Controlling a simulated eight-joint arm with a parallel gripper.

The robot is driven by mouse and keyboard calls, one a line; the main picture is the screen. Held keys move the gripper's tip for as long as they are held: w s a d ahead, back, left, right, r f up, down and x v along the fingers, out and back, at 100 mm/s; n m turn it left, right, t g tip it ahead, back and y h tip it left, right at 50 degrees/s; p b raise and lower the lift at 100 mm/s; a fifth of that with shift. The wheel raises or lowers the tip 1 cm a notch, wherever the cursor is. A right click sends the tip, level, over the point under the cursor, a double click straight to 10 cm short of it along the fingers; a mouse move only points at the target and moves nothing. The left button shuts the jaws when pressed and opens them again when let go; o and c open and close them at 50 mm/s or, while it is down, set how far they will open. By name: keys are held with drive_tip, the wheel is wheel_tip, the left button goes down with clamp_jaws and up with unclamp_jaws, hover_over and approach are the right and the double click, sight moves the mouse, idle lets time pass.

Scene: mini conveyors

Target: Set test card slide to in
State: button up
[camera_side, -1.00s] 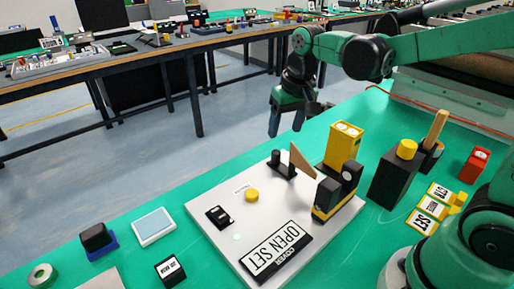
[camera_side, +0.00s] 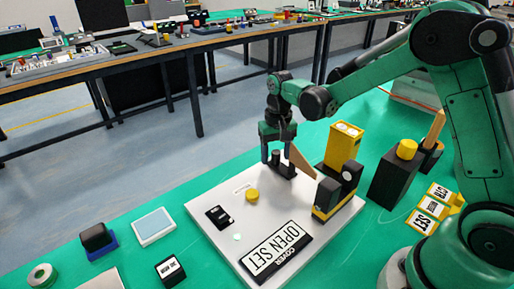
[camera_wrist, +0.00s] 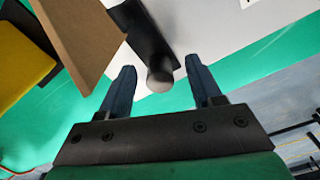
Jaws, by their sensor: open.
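A black slide with an upright dark knob sits near the far edge of the white board (camera_side: 283,208), beside an upright tan card (camera_side: 301,161). In the wrist view, the dark knob (camera_wrist: 160,77) shows at the end of the black slide part (camera_wrist: 142,28), with the tan card (camera_wrist: 82,38) to its left. My gripper (camera_side: 276,158) is lowered at the slide. In the wrist view, my gripper (camera_wrist: 160,68) is open, with one blue finger on each side of the knob and visible gaps. The side view does not show clearly whether the fingers touch anything.
A yellow block (camera_side: 343,145) and a black-and-yellow stand (camera_side: 328,196) rise just right of the card. A yellow button (camera_side: 252,195), a black switch (camera_side: 219,216) and an OPEN SET cover (camera_side: 275,250) are on the board. A tall black block (camera_side: 392,180) stands farther right.

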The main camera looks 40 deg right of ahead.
clamp_jaws()
idle(1.4)
